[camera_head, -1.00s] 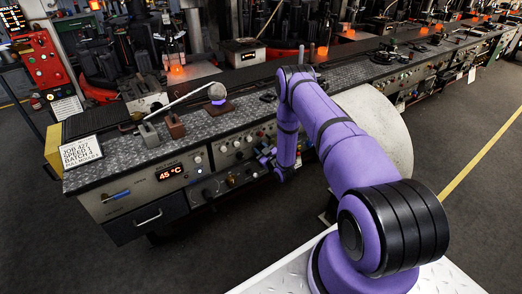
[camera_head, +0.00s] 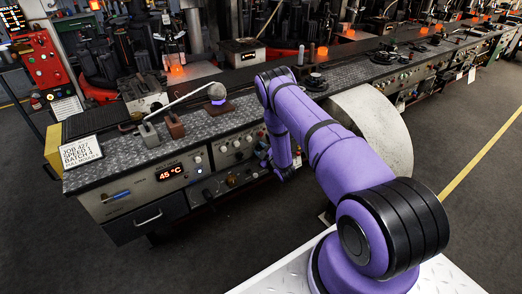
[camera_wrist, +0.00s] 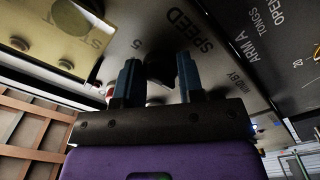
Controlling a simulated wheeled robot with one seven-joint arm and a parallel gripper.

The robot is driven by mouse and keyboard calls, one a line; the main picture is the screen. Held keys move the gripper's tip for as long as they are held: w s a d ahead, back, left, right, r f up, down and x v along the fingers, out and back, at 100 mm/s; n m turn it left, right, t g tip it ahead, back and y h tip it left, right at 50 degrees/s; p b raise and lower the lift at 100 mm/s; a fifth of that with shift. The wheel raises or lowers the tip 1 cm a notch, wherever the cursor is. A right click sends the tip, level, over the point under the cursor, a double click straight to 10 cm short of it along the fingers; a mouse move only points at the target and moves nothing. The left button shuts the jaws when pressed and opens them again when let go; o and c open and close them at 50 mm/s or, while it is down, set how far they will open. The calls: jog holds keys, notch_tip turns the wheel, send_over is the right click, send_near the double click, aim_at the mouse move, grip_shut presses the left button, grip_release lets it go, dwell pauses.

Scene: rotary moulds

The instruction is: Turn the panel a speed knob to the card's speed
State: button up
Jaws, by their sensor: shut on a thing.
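The white card (camera_head: 80,152) stands at the left end of the bench and reads JOB 427, SPEED 1, BATCH 4. The black speed knob (camera_wrist: 160,67) sits under the word SPEED on the panel in the wrist view; a 5 shows on the panel near it. My gripper (camera_wrist: 160,74) has its two blue-grey fingers on either side of the knob and is shut on it. In the head view my gripper (camera_head: 266,163) is at the bench's front panel, partly hidden by my purple arm. The knob's pointer direction cannot be made out.
A display reading 45 °C (camera_head: 170,172) and several other knobs lie left of my gripper. In the wrist view a brass-coloured plate (camera_wrist: 72,35) and an ARM A panel (camera_wrist: 275,50) flank the knob. The floor in front is clear.

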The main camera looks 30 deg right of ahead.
jog(key=o, duration=0.9)
jog(key=shift+s, duration=0.1)
jog(key=s, duration=1)
jog(key=shift+s+d, duration=0.2)
jog(key=shift+s, duration=0.15)
